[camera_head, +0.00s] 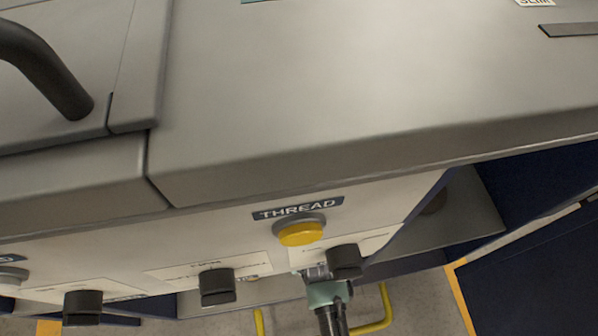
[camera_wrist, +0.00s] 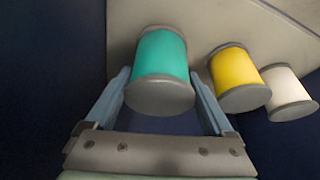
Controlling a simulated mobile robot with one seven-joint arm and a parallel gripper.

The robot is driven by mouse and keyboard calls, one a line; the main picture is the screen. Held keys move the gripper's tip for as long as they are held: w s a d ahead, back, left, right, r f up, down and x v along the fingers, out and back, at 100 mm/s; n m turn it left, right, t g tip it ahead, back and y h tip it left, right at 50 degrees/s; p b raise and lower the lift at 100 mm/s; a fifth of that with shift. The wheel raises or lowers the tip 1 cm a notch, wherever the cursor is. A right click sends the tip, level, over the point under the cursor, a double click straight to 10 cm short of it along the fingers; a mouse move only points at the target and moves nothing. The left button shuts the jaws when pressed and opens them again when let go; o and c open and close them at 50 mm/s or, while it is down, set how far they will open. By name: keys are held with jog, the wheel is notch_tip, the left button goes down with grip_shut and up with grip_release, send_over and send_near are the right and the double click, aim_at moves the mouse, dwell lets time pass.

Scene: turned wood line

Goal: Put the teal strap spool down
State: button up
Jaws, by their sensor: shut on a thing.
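The teal strap spool (camera_wrist: 160,62), with grey end flanges, is between the two fingers of my gripper (camera_wrist: 160,78) in the wrist view. The fingers are shut on its sides. Its far end overlaps a pale grey-beige surface (camera_wrist: 200,15); I cannot tell whether it touches it. In the head view my wrist shows at the bottom, below the control panel, and the spool is hidden there.
A yellow spool (camera_wrist: 237,75) and a white spool (camera_wrist: 285,88) stand in a row to the right of the teal one. In the head view a grey machine top (camera_head: 350,90) overhangs a panel with a yellow THREAD button (camera_head: 301,234) and black knobs (camera_head: 217,287).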

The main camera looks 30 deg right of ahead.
notch_tip(320, 180, down, 2)
jog(key=shift+f+b, duration=0.15)
jog(key=shift+b, duration=0.5)
jog(key=o, duration=1.4)
jog(key=shift+c, duration=0.2)
